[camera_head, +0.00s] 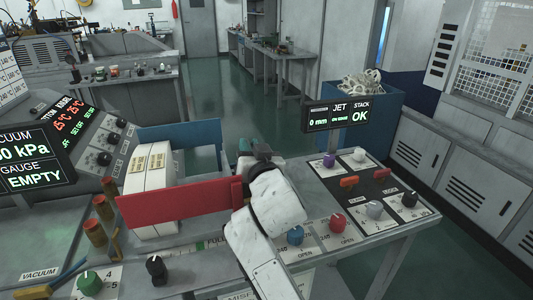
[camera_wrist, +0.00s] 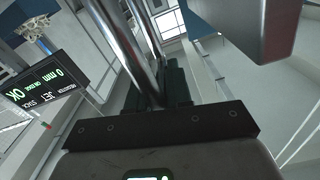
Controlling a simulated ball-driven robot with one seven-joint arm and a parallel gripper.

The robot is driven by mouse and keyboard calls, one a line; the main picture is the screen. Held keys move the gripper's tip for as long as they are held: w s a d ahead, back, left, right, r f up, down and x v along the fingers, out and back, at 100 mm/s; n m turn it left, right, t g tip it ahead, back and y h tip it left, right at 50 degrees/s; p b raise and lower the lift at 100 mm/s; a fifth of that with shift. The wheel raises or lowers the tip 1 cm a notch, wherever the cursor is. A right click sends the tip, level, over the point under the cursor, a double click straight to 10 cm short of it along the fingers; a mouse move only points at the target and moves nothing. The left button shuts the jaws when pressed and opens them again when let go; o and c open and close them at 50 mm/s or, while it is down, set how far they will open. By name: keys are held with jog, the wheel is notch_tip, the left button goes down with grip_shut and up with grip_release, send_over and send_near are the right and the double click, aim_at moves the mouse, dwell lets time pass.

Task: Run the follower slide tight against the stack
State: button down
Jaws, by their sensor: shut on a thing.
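A white paper-like stack (camera_head: 147,192) with yellowish labels stands on the bench between a red plate (camera_head: 175,205) in front and a blue plate (camera_head: 185,137) behind. My gripper (camera_head: 262,152) is at the right end of the plates, shut. Its wrist covers most of what it holds, which appears to be a dark part of the follower slide. I cannot tell how this part joins the plates. In the wrist view, two metal rods (camera_wrist: 125,45) run to a dark block (camera_wrist: 178,88) beyond the dark gripper edge.
The display (camera_head: 338,115) reads 0 mm and stack OK. A gauge screen (camera_head: 35,158) at left reads EMPTY. A blue bin (camera_head: 362,110) stands behind. The floor aisle is clear.

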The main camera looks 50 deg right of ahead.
jog(key=c, duration=1.1)
grip_release()
